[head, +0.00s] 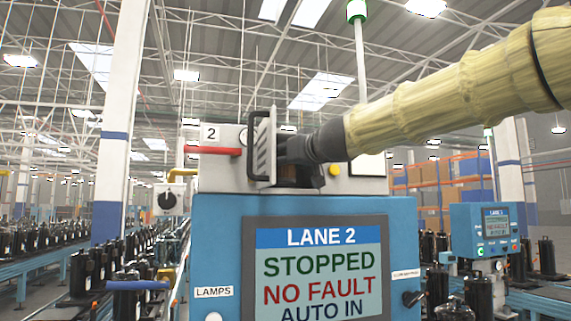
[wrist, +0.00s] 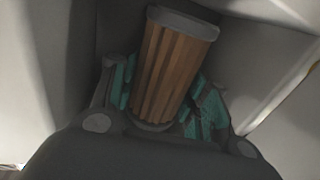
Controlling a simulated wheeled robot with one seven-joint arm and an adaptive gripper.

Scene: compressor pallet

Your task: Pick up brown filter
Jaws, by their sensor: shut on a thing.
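The brown filter (wrist: 168,68) is a pleated block with grey end caps, and it shows tilted in the wrist view. My gripper (wrist: 162,98) has its teal-padded fingers on either side of the filter and is shut on it. The filter's lower end is partly hidden by the gripper. Grey walls of a housing surround it in the wrist view. In the head view my gripper (head: 292,160) is at the open front of a box on top of the lane 2 cabinet. I cannot make out the filter clearly there.
A louvred grey cover (head: 265,148) with a black handle stands open just left of my gripper. A red lever (head: 215,151) sticks out to the left. The blue cabinet (head: 220,225) carries a screen (head: 318,262) reading "STOPPED, NO FAULT". Conveyors with black units flank it.

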